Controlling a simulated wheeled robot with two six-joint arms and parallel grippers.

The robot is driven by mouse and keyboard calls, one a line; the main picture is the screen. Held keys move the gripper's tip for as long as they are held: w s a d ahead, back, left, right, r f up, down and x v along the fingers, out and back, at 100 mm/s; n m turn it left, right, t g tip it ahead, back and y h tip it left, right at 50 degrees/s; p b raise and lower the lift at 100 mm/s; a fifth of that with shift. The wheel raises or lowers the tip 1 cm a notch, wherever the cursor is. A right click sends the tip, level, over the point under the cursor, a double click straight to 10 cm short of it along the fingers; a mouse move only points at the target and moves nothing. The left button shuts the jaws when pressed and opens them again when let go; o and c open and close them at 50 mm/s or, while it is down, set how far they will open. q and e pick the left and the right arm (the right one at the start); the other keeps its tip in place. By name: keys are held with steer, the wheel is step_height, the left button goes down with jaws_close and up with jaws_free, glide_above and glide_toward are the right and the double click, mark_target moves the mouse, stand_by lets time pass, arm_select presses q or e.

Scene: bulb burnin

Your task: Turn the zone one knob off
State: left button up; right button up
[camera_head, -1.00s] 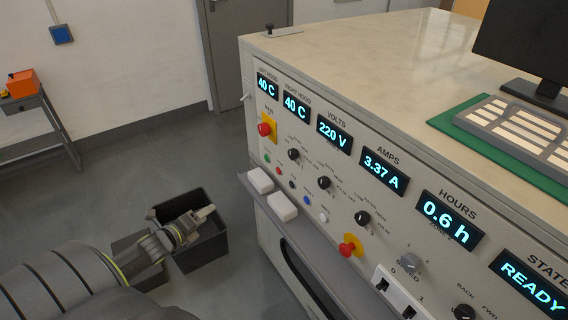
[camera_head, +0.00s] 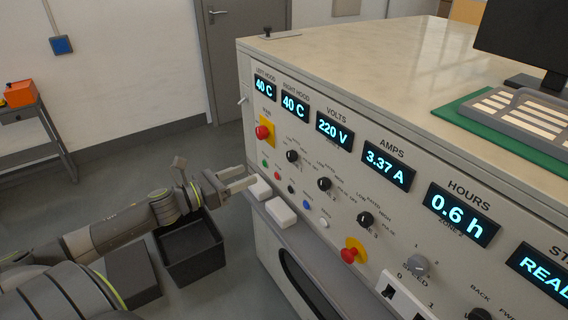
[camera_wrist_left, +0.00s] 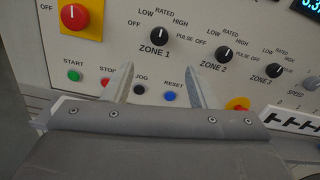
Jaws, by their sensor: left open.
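The zone one knob (camera_head: 292,156) is a small black round knob on the sloped panel. In the left wrist view it is the knob (camera_wrist_left: 160,37) above the ZONE 1 label, with LOW, RATED, HIGH, PULSE and OFF around it. My left gripper (camera_head: 248,180) is open and empty, in front of the panel, left of and lower than the knob in the head view. In the left wrist view the fingers (camera_wrist_left: 161,58) point at the panel, with the knob just beyond and between their tips, apart from them. My right gripper is not in view.
The zone two knob (camera_head: 324,184) and zone three knob (camera_head: 365,220) sit to the right. Two white blocks (camera_head: 281,212) rest on the ledge below. A black bin (camera_head: 190,250) stands on the floor.

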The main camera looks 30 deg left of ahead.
mark_target(289, 157)
arm_select(q)
steer(key=p+x, duration=0.4)
steer(key=x, duration=0.8)
steer(key=shift+a+r, duration=0.1)
steer(key=shift+r, duration=0.05)
steer(key=shift+w+d+p, duration=0.25)
steer(key=shift+w+p, duration=0.1)
steer(key=shift+w, duration=0.25)
steer(key=shift+c, duration=0.3)
steer(key=c, duration=0.9)
